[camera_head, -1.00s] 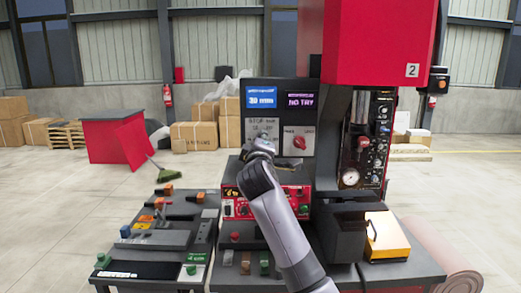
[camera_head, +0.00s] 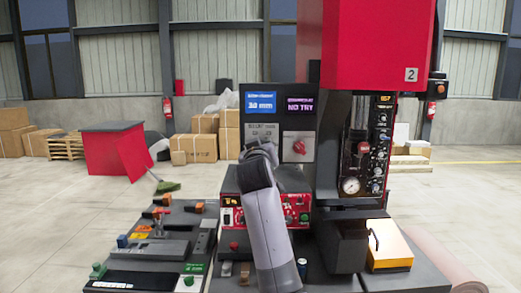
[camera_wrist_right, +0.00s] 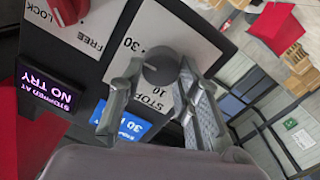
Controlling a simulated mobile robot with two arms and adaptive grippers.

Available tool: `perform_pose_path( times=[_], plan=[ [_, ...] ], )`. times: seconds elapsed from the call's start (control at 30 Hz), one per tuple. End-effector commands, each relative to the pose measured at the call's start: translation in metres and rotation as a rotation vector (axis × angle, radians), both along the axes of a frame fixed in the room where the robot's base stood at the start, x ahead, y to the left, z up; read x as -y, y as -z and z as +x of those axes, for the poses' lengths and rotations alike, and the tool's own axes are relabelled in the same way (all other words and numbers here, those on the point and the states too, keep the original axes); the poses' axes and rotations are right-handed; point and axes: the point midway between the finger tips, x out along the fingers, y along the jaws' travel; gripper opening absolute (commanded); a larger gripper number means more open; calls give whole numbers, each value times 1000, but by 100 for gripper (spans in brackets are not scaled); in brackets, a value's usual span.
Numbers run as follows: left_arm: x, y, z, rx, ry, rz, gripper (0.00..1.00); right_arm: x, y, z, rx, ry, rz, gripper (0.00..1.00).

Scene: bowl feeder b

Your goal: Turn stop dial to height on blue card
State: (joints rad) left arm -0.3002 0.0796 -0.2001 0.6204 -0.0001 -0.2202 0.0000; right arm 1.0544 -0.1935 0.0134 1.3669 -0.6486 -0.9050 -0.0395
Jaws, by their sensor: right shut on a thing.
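The blue card (camera_head: 261,103) reads 30 mm in the head view, and it shows upside down in the wrist view (camera_wrist_right: 132,127). The stop dial (camera_wrist_right: 163,66) is a dark grey round knob on a white plate (camera_wrist_right: 150,28) marked STOP, with 30 and 10 legible beside it. My right gripper (camera_wrist_right: 161,72) has its two fingers on opposite sides of the dial, shut on it. In the head view my right gripper (camera_head: 262,150) hides the dial. I cannot tell where the dial's pointer stands. My left gripper is not in view.
A purple display (camera_head: 300,104) reads NO TRY. Beneath it a red lock knob (camera_head: 299,147) sits beside the dial plate. A red press housing (camera_head: 375,45) stands to the right. The bench (camera_head: 180,245) at left carries several small parts and buttons.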

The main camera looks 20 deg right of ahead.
Motion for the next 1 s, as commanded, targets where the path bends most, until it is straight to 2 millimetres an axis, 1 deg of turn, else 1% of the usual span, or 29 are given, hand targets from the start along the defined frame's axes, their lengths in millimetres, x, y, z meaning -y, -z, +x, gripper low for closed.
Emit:
perform_pose_path(
  times=[0.03, 0.3, 0.77, 0.8, 1.0],
  plan=[
    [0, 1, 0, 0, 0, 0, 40, -1, 4, 1, -2, -1, 25, 3],
    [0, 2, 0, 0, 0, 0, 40, 0, 4, 1, 18, 0, 93, 3],
    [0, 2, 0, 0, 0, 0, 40, 0, 4, 1, 21, 0, 107, 3],
    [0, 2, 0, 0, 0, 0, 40, 0, 4, 1, 20, 0, 106, 32],
    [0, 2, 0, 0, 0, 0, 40, 0, 2, 0, 24, -1, 105, 46]
  ],
)
